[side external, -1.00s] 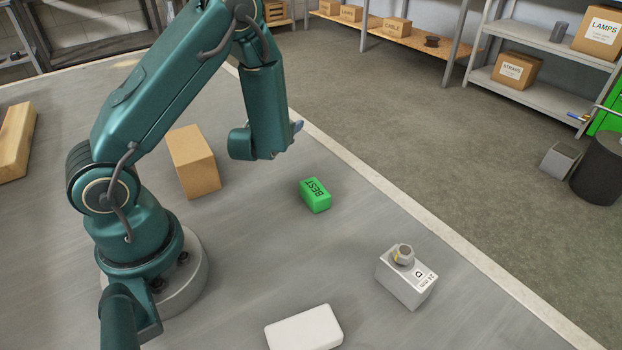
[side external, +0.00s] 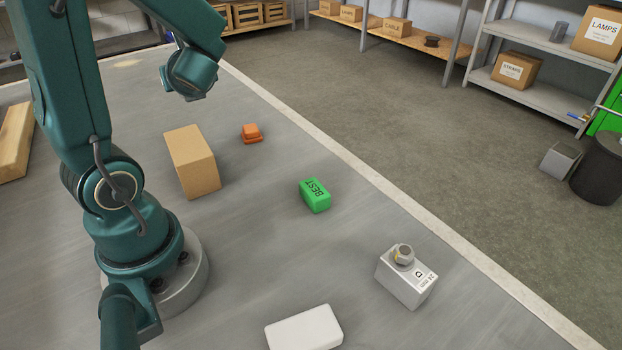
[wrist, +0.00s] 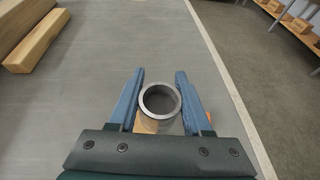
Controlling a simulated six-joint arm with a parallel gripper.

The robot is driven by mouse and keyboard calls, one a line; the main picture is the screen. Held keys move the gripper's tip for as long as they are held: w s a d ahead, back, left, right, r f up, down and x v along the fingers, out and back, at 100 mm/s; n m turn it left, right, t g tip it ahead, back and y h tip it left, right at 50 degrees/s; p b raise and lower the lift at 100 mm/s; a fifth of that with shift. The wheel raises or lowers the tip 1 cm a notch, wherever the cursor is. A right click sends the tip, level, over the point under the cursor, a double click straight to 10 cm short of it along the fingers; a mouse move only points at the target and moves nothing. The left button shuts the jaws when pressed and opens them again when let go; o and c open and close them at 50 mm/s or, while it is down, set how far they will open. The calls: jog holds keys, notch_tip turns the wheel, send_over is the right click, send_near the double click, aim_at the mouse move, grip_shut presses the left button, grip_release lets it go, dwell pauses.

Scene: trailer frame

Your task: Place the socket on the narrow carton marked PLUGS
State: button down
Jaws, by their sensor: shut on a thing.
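The socket (wrist: 174,90) is a grey metal ring, seen end-on in the wrist view between the blue fingers. My gripper (wrist: 160,77) is shut on it and holds it above the table. In the side external view my wrist hangs at the upper left, and the socket is hidden there. A plain tan carton (side external: 195,163) stands on the table beyond my base. I see no PLUGS marking on its visible faces. A tan surface (wrist: 146,125) shows just under the socket in the wrist view; I cannot tell for certain what it is.
An orange block (side external: 251,134) and a green BEST block (side external: 315,195) stand right of the carton. A grey-white 24 mm block (side external: 404,284) carries a nut. A white block (side external: 304,328) lies in front. A wooden beam (side external: 15,142) lies left. Boxes sit on shelves behind.

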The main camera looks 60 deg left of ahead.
jog(key=s+d+r+n+g+h, duration=0.1)
jog(key=s+n+g, duration=0.3)
jog(key=s, duration=0.4)
jog(key=s+d+r+n+g+h, duration=0.1)
jog(key=s+d+n+g, duration=0.1)
jog(key=s+n+g, duration=0.45)
jog(key=m+t, duration=0.2)
send_over(176, 140)
jog(key=shift+g, duration=0.25)
notch_tip(176, 140, down, 7)
jog(key=shift+r, duration=0.2)
jog(key=shift+f, duration=1.95)
jog(key=shift+f, duration=0.2)
jog(key=shift+c, duration=1.7)
grip_release()
